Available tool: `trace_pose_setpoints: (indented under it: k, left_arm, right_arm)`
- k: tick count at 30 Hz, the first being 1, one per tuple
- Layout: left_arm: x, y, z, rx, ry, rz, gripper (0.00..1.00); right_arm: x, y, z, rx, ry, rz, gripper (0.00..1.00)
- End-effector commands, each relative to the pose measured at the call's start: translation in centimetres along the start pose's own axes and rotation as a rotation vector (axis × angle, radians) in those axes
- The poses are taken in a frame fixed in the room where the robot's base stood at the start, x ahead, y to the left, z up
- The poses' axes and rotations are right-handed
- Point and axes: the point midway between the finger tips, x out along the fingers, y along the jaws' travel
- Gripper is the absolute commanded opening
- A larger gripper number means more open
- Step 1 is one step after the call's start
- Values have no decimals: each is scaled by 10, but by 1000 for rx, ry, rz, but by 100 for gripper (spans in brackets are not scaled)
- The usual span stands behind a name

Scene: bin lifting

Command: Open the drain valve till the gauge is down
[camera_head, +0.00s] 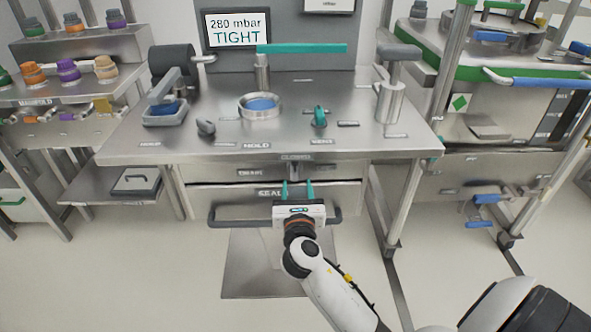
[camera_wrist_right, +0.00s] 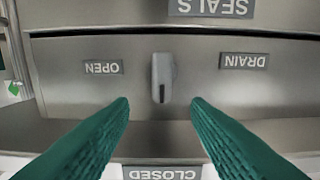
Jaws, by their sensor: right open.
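The gauge (camera_head: 236,31) at the back of the steel bench reads "280 mbar TIGHT". The drain valve lever (camera_wrist_right: 162,78) is a small grey handle on the bench's front panel in the right wrist view. Its dark-marked end points to the CLOSED label (camera_wrist_right: 162,172); the OPEN label (camera_wrist_right: 103,67) and DRAIN label (camera_wrist_right: 243,61) lie to its sides, all upside down. My right gripper (camera_head: 297,188) is open before the panel. In the wrist view its green fingertips (camera_wrist_right: 160,103) lie either side of the lever's line, apart from it. My left gripper is not in view.
A SEALS drawer (camera_head: 233,197) with a dark bar handle (camera_head: 228,223) lies below the panel, near my right gripper. The bench top (camera_head: 220,95) carries a round fitting (camera_head: 260,106), a green knob (camera_head: 319,117) and a horizontal green bar (camera_head: 300,48).

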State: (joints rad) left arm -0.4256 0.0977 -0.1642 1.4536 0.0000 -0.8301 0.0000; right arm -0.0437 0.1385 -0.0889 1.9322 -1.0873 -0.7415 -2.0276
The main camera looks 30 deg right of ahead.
Motion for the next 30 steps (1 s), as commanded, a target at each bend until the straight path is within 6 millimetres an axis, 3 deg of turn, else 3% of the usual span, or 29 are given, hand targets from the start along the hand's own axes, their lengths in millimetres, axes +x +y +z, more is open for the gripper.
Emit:
trace_pose_setpoints:
  k: [6, 12, 25, 30]
  left_arm:
    - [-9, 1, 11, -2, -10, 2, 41]
    - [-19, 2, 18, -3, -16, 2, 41]
    - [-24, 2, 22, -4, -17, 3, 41]
    - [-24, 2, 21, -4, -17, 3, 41]
  right_arm:
    - [46, -1, 1, 1, 0, 0, 44]
    - [74, -1, 2, 2, -2, -1, 44]
    - [84, -1, 2, 2, -3, -2, 44]
    - [84, -1, 2, 3, -3, -2, 17]
